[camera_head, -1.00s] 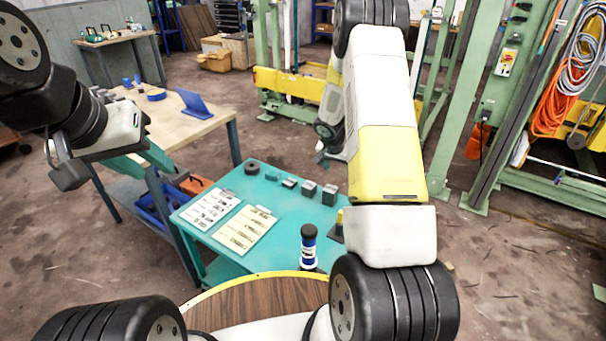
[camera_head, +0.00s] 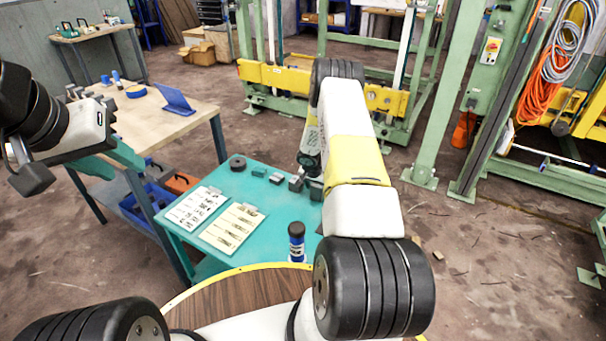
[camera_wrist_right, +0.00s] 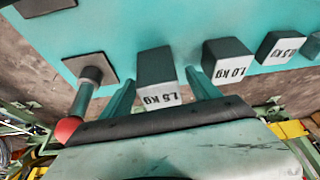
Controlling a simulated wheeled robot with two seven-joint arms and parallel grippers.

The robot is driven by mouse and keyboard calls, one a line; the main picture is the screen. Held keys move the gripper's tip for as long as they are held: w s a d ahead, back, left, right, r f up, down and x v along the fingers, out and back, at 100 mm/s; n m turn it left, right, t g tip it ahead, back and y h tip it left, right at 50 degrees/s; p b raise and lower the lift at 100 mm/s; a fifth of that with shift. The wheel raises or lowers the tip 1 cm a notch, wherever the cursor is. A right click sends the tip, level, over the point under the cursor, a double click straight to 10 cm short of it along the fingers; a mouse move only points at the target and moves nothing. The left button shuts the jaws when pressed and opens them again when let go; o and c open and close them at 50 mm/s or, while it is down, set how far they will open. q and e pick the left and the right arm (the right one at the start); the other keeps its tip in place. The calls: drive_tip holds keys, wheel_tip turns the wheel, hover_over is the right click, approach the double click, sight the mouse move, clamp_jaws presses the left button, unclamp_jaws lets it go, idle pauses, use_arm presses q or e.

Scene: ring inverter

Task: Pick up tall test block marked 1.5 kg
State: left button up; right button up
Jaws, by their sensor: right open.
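The test block marked 1.5 kg (camera_wrist_right: 156,72) is a dark grey block with a white labelled face, standing on the teal table. In the right wrist view, my right gripper (camera_wrist_right: 161,77) is open, with one teal finger on each side of the block. Whether either finger touches it, I cannot tell. In the head view, the largest dark block (camera_head: 316,190) is partly covered by my right arm, and the right fingers are hidden. My left gripper (camera_head: 118,158) is at the left, in front of the workbench, away from the block; its finger gap is unclear.
Blocks marked 1.0 kg (camera_wrist_right: 227,60) and 0.5 kg (camera_wrist_right: 279,48) stand in the same row. A post on a square base (camera_wrist_right: 91,70) stands on the block's other side. A blue-and-black bottle (camera_head: 296,242) and two printed sheets (camera_head: 232,228) occupy the teal table (camera_head: 180,236).

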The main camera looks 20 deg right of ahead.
clamp_jaws()
drive_tip(key=shift+w+r, duration=0.1)
drive_tip(key=shift+w, duration=0.05)
idle(0.4)
drive_tip(key=shift+r, duration=0.1)
